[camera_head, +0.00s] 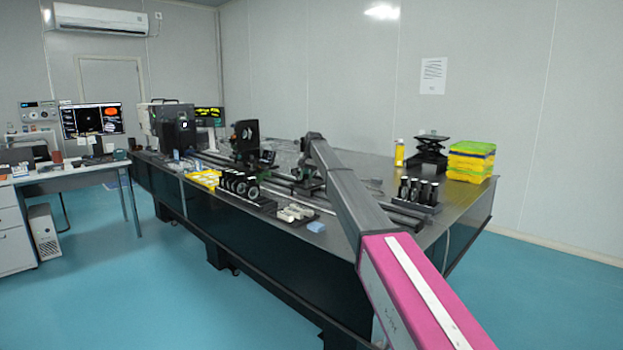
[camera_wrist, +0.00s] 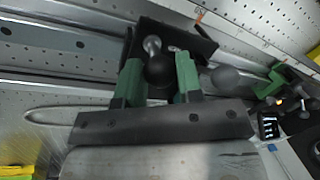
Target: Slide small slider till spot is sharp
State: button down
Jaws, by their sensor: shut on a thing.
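In the wrist view, my gripper (camera_wrist: 159,76) has two green fingers, shut on a dark round knob (camera_wrist: 160,70) of the small slider (camera_wrist: 196,42). The slider is a black block on the rail (camera_wrist: 60,42), with a metallic rod showing beyond the knob. In the head view, my arm reaches over the optical table (camera_head: 345,170) to the rail. There the gripper and slider are small and partly hidden behind the arm. The monitor (camera_head: 92,121) at the far left shows a small bright spot on black; I cannot tell how sharp it is.
Several black lens mounts (camera_head: 239,185) stand at the table's front edge. A dark upright optic mount (camera_head: 245,137) stands further along the rail. More posts (camera_head: 418,192), a lab jack (camera_head: 430,152) and yellow-green boxes (camera_head: 471,161) are at the right. Another green-based mount (camera_wrist: 272,84) is close by.

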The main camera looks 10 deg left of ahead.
jog(key=shift+d, duration=0.15)
jog(key=c, duration=0.8)
grip_release()
jog(key=shift+r, duration=0.1)
jog(key=r, duration=0.3)
jog(key=d+r, duration=0.1)
jog(key=r, duration=0.3)
jog(key=d+r, duration=0.1)
jog(key=r, duration=0.2)
jog(key=shift+s+r, duration=0.15)
jog(key=shift+r, duration=0.05)
